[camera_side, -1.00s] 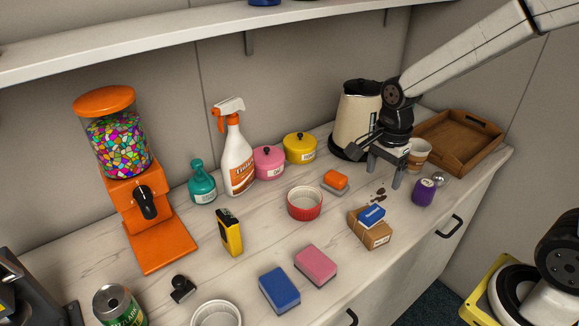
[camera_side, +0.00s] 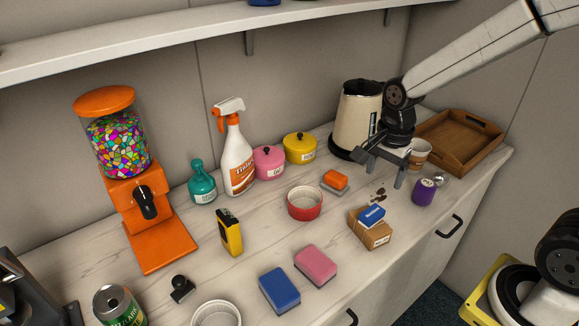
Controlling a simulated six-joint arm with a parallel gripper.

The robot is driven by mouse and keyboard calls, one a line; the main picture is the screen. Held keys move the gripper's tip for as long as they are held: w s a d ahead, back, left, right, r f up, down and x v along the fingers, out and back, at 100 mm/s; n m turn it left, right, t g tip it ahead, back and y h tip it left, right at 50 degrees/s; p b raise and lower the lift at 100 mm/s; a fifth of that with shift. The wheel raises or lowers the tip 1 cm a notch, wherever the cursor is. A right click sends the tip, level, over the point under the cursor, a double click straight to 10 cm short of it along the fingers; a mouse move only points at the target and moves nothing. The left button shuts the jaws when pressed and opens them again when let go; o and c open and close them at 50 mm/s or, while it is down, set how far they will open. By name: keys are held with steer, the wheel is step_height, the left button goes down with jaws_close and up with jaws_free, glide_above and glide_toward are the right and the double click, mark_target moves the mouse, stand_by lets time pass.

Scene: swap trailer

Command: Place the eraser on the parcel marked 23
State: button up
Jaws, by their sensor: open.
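A small cardboard parcel (camera_side: 370,233) with a white label sits on the counter at centre right. The label's number is too small to read for certain. A small blue block with white lettering, which looks like the eraser (camera_side: 372,216), lies on top of the parcel. My gripper (camera_side: 384,176) is open and empty, pointing down behind and slightly above the parcel, apart from both things. It is in front of the cream kettle.
A purple jar (camera_side: 423,192), a cup (camera_side: 419,154) and a wooden tray (camera_side: 459,141) stand to the right. The kettle (camera_side: 357,120) is behind my gripper. A red ramekin (camera_side: 305,204), an orange-topped block (camera_side: 335,181) and pink (camera_side: 316,264) and blue (camera_side: 279,289) sponges lie left of the parcel.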

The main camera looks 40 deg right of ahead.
steer(key=s+a+f+n+t, duration=0.2)
steer(key=s+n, duration=0.3)
steer(key=n, duration=1.1)
steer(key=shift+a+f+n, duration=0.2)
steer(key=shift+f+n, duration=0.1)
steer(key=shift+f, duration=0.6)
